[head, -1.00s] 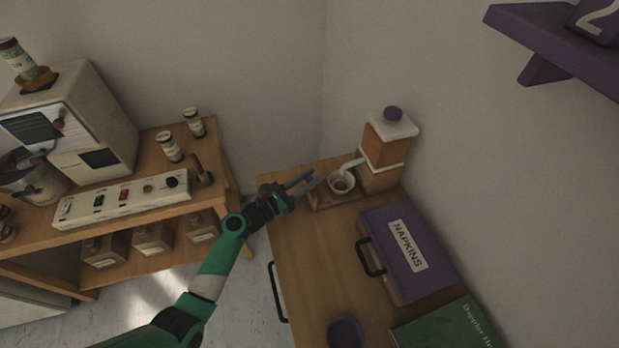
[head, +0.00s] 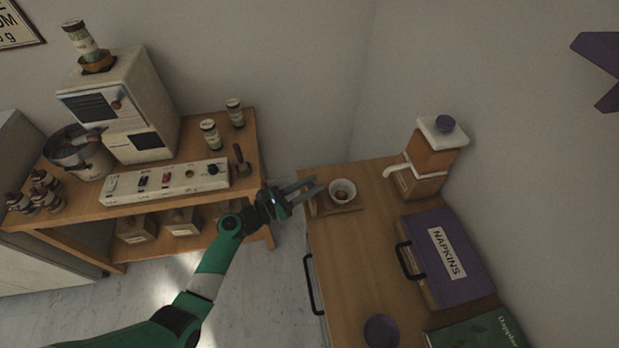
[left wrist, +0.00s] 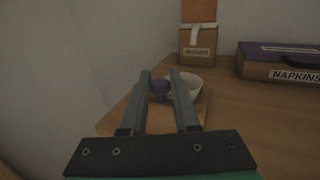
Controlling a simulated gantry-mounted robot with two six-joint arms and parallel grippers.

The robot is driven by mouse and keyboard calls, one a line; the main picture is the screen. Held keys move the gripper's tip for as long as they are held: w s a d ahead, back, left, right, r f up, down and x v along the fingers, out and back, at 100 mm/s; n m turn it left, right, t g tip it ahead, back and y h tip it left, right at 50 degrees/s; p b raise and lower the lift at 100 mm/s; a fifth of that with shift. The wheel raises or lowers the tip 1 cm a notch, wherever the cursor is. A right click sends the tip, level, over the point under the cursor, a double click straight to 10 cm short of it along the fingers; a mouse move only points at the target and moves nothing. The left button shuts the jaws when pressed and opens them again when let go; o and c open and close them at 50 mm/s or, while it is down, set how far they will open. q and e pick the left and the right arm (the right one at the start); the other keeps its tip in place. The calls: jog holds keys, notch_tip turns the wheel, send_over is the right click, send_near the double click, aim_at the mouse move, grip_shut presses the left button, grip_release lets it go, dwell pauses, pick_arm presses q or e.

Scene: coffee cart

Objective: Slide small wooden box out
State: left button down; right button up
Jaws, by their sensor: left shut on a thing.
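The small wooden box (head: 349,209) is a shallow tray-like piece near the cabinet's left back edge, with a white bowl (head: 343,187) of brown contents on it. In the left wrist view the box (left wrist: 117,119) sits under my fingers, with the bowl (left wrist: 194,85) behind. A purple knob (left wrist: 160,88) shows between the fingers. My left gripper (head: 312,187) is shut on this knob at the box's near end. The wooden grinder (head: 432,160) with white top stands apart from the box, to its right. My right gripper is not in view.
A shelf with a coffee machine (head: 150,105) stands left. A floor gap separates it from the cabinet.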

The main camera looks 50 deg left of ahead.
pick_arm(q)
jog(key=shift+s+a, duration=0.1)
jog(key=shift+a, duration=0.05)
jog(key=c, duration=0.7)
grip_release()
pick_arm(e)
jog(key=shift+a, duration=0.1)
pick_arm(q)
jog(key=shift+s, duration=0.1)
